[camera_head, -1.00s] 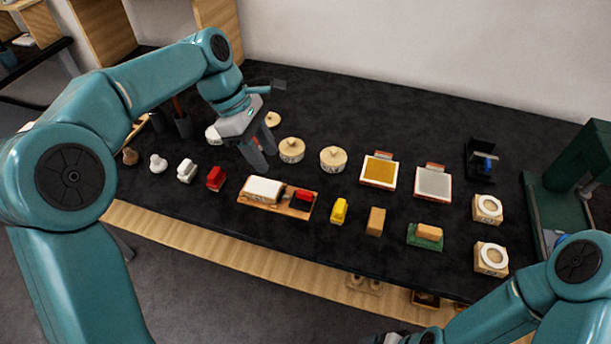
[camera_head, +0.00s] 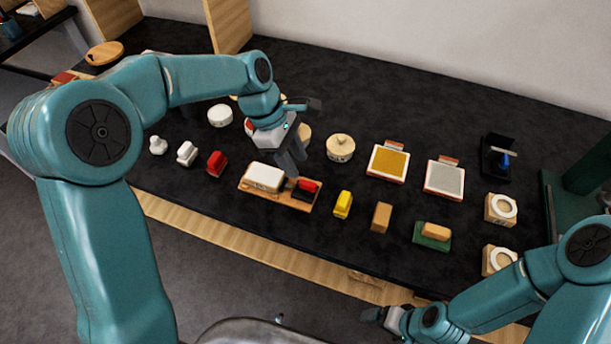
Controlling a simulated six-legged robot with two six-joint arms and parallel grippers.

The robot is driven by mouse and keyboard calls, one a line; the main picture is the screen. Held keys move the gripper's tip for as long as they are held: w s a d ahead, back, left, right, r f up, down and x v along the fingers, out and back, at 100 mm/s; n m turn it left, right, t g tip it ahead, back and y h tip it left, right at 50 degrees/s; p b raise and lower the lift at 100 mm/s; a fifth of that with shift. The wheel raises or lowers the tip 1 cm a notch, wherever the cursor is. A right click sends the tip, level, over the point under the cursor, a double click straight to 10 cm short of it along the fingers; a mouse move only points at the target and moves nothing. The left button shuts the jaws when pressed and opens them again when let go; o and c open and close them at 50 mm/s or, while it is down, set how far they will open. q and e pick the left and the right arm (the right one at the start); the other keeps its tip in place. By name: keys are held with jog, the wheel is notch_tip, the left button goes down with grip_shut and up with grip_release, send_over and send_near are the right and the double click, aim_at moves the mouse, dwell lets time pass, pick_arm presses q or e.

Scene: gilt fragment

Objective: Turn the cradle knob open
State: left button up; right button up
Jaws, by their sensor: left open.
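A small black stand (camera_head: 497,153) with a blue part (camera_head: 505,160) and a pale bar is at the back right of the black table; it may be the cradle, but I cannot make out a knob for certain. My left gripper (camera_head: 292,165) is open and empty. It points down above the wooden tray, well to the left of the black stand. It partly hides a round lidded pot behind it. My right gripper (camera_head: 376,315) is low at the front, beyond the table's front edge, and its fingers are too small and dark to read.
A wooden tray (camera_head: 250,187) holds a white block and a red-topped block. Yellow, brown and green-based blocks line the front. A green machine (camera_head: 577,200) stands far right.

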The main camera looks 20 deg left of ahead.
aim_at(307, 182)
pick_arm(q)
jog(key=x, duration=0.6)
jog(key=shift+s+d+f, duration=0.1)
jog(key=shift+d+f, duration=0.1)
jog(key=shift+f, duration=0.05)
jog(key=shift+s, duration=0.1)
grip_shut()
